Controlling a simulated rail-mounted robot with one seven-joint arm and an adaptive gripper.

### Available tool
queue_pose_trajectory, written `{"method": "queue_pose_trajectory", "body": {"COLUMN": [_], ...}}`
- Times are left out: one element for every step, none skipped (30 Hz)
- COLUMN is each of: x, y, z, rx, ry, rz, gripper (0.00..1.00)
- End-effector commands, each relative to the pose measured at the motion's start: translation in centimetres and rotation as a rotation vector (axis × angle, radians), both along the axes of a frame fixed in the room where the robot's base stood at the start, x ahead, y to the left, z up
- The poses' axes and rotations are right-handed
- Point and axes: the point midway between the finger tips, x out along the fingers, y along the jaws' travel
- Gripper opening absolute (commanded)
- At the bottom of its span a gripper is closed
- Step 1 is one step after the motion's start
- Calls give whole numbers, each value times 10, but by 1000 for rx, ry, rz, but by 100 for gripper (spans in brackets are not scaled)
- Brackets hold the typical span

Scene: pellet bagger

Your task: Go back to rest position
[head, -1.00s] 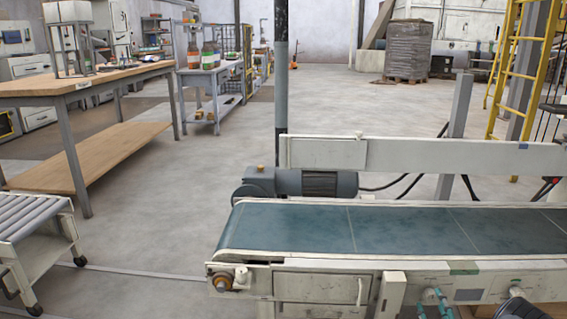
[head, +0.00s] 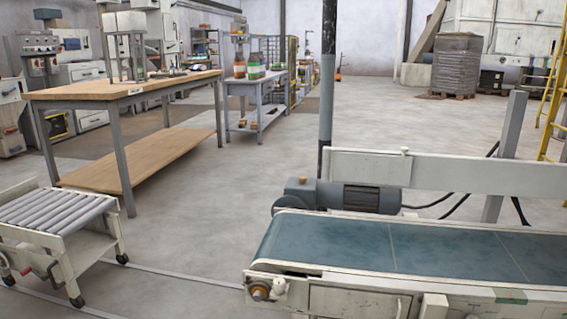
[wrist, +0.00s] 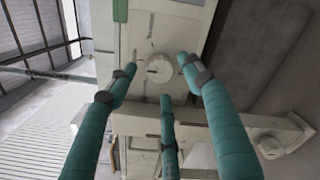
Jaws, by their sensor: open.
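My gripper (wrist: 160,78) shows in the wrist view with its teal fingers spread apart and nothing between them. Behind the fingers is a pale machine body (wrist: 185,30) with a round knob. I cannot tell the distance from the fingertips to that surface. The gripper does not show in the head view now. The conveyor (head: 400,248) with its blue-green belt fills the lower right of the head view, and the belt looks empty.
A grey motor (head: 340,196) and a dark post (head: 327,110) stand behind the belt's left end. A roller cart (head: 60,225) stands at the lower left. A wooden workbench (head: 120,88) is behind it. The floor (head: 200,225) between is clear.

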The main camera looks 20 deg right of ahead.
Motion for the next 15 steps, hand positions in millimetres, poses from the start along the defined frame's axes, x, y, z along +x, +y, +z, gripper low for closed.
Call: {"method": "queue_pose_trajectory", "body": {"x": [-12,-18,-25,-31,-37,-45,-51,-57,-64,-70,-76,-76,-64,-57,-49], "y": [3,6,10,13,15,19,23,25,29,32,35,39,36,33,28], "z": [-1,-1,-1,-1,-1,0,0,0,0,0,0,1,1,1,1], "rx": [4,4,4,4,3,3,3,2,3,3,1,0,-4,-5,-5], "ry": [0,0,0,-1,0,-1,-1,0,-2,-1,-2,-2,0,1,1], "rz": [-7,-7,-7,-8,-8,-9,-8,-9,-9,-8,-8,0,12,12,10], "gripper": [51,51,51,51,51,51,51,51,51,51,51,51,51,51,51]}}
